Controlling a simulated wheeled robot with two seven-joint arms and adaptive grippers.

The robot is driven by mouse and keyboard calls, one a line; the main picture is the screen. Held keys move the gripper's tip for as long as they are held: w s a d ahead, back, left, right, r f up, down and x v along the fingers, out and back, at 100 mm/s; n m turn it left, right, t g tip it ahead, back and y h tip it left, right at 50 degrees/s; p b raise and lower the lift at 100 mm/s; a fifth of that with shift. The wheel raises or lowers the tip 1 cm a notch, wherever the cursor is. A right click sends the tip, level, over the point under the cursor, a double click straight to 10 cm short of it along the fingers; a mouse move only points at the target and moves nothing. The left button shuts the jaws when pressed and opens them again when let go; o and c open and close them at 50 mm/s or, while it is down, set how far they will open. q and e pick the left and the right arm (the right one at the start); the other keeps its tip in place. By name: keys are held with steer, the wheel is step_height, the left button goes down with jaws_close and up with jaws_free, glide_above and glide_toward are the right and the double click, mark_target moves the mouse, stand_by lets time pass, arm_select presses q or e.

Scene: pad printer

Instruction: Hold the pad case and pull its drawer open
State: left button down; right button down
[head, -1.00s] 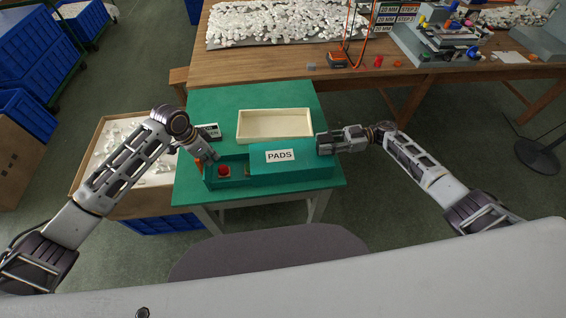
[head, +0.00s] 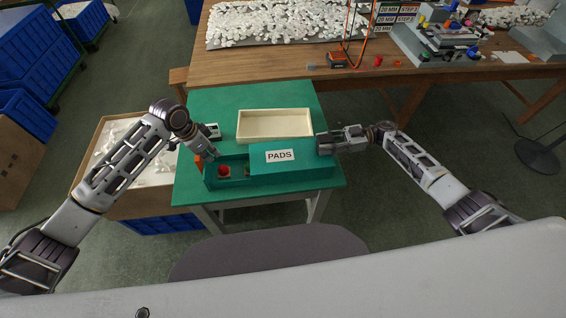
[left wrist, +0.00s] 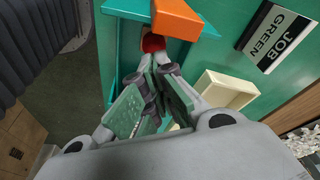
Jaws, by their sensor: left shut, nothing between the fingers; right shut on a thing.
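The green pad case (head: 305,173), labelled PADS, lies on the green table. Its drawer (head: 210,181) sticks out of the left end, open, with a red pad (head: 224,170) inside. The drawer's orange handle (head: 199,164) is at its left end and also shows in the left wrist view (left wrist: 177,17). My left gripper (head: 212,154) is shut and empty, just above and beside the drawer's handle end; its fingers (left wrist: 160,68) point at the drawer in the left wrist view. My right gripper (head: 322,144) is shut on the right end of the case; its fingertips are partly hidden.
A cream tray (head: 275,138) lies behind the case. A JOB GREEN card (left wrist: 272,38) stands or lies left of the tray. A box of white parts (head: 92,177) is left of the table. A wooden bench (head: 270,57) with the printer is behind.

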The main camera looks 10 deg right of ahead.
arm_select(q)
steer(key=shift+w+d+v, duration=0.1)
steer(key=shift+d+v, duration=0.1)
steer(key=shift+v, duration=0.65)
steer(key=shift+w+d+v, duration=0.1)
steer(key=shift+d+v, duration=0.05)
steer(key=shift+v, duration=0.7)
steer(key=shift+w+d+v, duration=0.1)
steer(key=shift+d+v, duration=0.1)
steer(key=shift+v, duration=0.65)
arm_select(e)
steer(key=shift+s+d+f, duration=0.1)
steer(key=shift+s+f, duration=0.05)
steer(key=shift+f, duration=0.25)
arm_select(q)
steer(key=shift+r, duration=0.15)
arm_select(e)
steer(key=c, duration=1.5)
jaws_free()
steer(key=o, duration=0.5)
arm_select(q)
steer(key=shift+w+d, duration=0.1)
arm_select(e)
steer(key=shift+o, duration=0.4)
steer(key=shift+w+r, duration=0.15)
steer(key=shift+w, duration=0.05)
steer(key=shift+r, duration=0.1)
steer(key=d+r, duration=0.1)
steer(key=d, duration=1.1)
